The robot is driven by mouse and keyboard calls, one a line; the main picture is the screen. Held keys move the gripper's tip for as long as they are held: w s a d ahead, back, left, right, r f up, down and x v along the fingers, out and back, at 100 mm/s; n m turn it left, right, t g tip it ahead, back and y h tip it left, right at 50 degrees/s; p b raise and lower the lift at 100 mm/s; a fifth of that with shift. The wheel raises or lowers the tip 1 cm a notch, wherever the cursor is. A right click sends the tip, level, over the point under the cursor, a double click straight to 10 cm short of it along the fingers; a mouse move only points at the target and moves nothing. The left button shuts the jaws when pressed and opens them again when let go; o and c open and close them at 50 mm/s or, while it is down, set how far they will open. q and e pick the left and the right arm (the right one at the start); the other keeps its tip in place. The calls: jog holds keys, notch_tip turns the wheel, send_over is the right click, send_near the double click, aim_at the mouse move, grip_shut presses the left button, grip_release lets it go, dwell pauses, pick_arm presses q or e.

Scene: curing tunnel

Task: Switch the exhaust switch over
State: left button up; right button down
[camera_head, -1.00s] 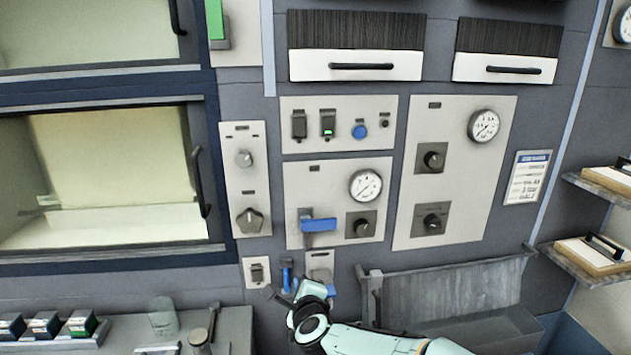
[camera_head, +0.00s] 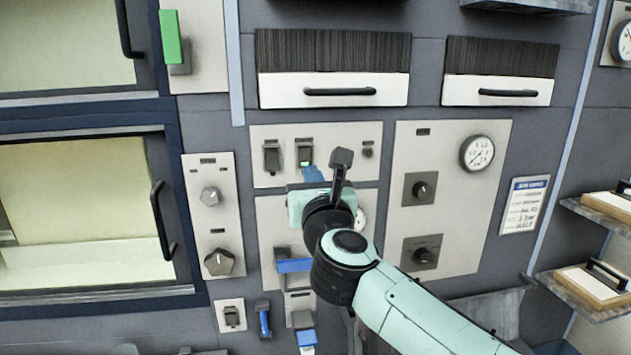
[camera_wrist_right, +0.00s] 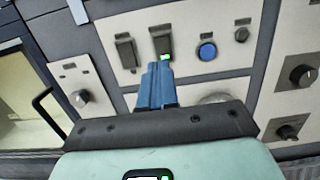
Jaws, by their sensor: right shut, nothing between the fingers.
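A small panel (camera_head: 372,136) carries two dark rocker switches, a blue button and a small dark knob. The left rocker switch (camera_head: 271,157) is unlit. The second rocker switch (camera_head: 304,153) has a green light at its lower end, and it also shows in the right wrist view (camera_wrist_right: 162,42). The labels are too small to read, so I cannot tell which is the exhaust switch. My right gripper (camera_head: 312,173) is shut and empty, its blue fingertips (camera_wrist_right: 157,68) right at the lower end of the green-lit switch. I cannot tell whether they touch it. My left gripper is not in view.
The blue button (camera_wrist_right: 207,51) sits just right of the fingers. Below is a panel with a blue lever (camera_head: 294,266); its gauge is partly hidden by my wrist. A knob panel (camera_head: 212,240) and oven door handle (camera_head: 161,220) stand left. Another switch (camera_head: 231,315) is lower down.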

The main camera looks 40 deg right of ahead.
aim_at(303, 152)
jog(key=p+x, duration=0.1)
jog(key=x, duration=0.5)
jog(key=shift+w+r+p, duration=0.15)
jog(key=shift+w+p, duration=0.1)
jog(key=shift+p, duration=0.1)
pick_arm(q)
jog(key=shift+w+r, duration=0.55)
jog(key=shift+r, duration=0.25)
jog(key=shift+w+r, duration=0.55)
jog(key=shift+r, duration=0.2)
pick_arm(e)
jog(key=shift+w+d, duration=0.4)
jog(key=shift+w, duration=0.15)
